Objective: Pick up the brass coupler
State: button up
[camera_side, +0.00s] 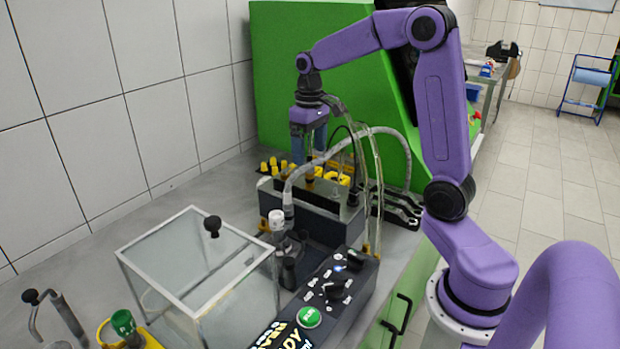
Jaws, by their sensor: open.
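My gripper (309,156) points straight down over the back of the bench, with its two blue-grey fingers apart and nothing visible between them. Just below the fingertips, a small brass-coloured piece (310,177) shows at the top of the grey pump box (327,192). It may be the brass coupler, but it is too small to tell for sure. Whether the fingers are in front of, over or beside it cannot be told from this view.
Several yellow fittings (270,165) stand behind the box. A grey hose (345,140) and clear tubes arch close to my gripper. A glass-walled box (195,265) with a black knob stands front left. A control panel (325,300) with a green button lies in front. Bare bench (165,205) lies along the wall.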

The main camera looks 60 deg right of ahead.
jog(key=shift+r, duration=0.3)
jog(key=c, duration=0.6)
